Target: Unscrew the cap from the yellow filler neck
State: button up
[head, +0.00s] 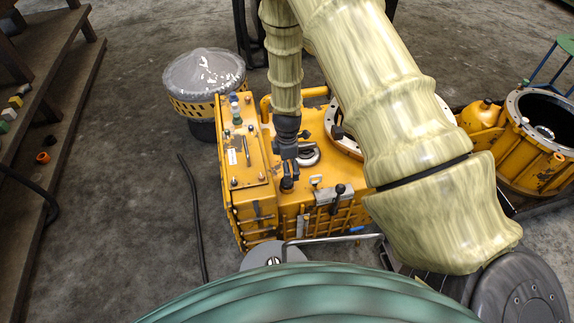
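The yellow transmission housing (270,205) stands on the floor in the middle of the head view. My gripper (289,168) points down over its top, at the end of my pale sleeved arm. A small dark cap-like piece (287,184) shows right below the fingertips, on the housing top. I take it for the cap; the filler neck under it is hard to make out. I cannot tell whether the fingers touch it or how far apart they are.
A grey-lidded yellow drum (204,80) stands behind left. Wooden shelves (50,90) with small parts line the left side. A second yellow housing (535,150) is at the right. A black hose or bar (192,215) lies on the floor left of the housing.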

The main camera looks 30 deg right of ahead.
aim_at(287, 184)
notch_tip(287, 184, down, 7)
jog(key=b, duration=0.4)
jog(key=shift+r+b, duration=0.1)
jog(key=shift+b, duration=0.3)
jog(key=shift+f+b, duration=0.5)
jog(key=shift+f, duration=1.15)
jog(key=c, duration=1.9)
